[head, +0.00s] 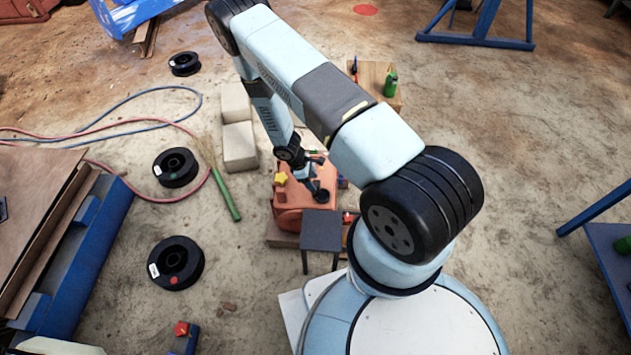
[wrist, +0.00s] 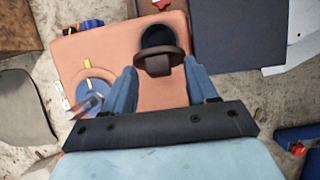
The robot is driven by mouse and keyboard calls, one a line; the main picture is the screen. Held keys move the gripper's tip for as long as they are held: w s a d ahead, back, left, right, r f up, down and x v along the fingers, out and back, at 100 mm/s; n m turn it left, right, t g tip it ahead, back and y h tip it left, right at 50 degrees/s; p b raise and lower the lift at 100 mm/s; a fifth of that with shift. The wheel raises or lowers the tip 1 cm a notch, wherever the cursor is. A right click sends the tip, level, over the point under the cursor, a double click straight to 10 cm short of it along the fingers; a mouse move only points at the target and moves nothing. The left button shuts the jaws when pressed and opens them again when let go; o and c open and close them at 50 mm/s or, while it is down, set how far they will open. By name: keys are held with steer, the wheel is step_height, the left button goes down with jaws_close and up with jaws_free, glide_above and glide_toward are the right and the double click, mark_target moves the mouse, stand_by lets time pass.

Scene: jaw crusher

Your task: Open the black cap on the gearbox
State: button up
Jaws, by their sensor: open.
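The gearbox (head: 292,215) is an orange box on the floor below my arm, and its flat top (wrist: 110,50) fills the middle of the wrist view. The black cap (wrist: 158,38) is near the top's edge, a dark round shape with a brownish rim and tab on its near side. I cannot tell whether it is tilted up from its seat. In the head view the cap (head: 322,195) is small, beside my fingers. My gripper (wrist: 163,82) is open, with its blue-grey fingers apart on either side of the tab and nothing visibly held.
A dark grey stool (head: 321,230) stands close in front of the gearbox; its top also shows in the wrist view (wrist: 238,35). Pale blocks (head: 239,145) and a green-handled broom (head: 226,195) lie to the left. A wooden box (head: 375,82) stands behind.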

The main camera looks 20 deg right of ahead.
steer(key=shift+s+d+f, duration=0.1)
steer(key=shift+d+f, duration=0.1)
steer(key=shift+f, duration=0.4)
steer(key=shift+s, duration=0.1)
jaws_close()
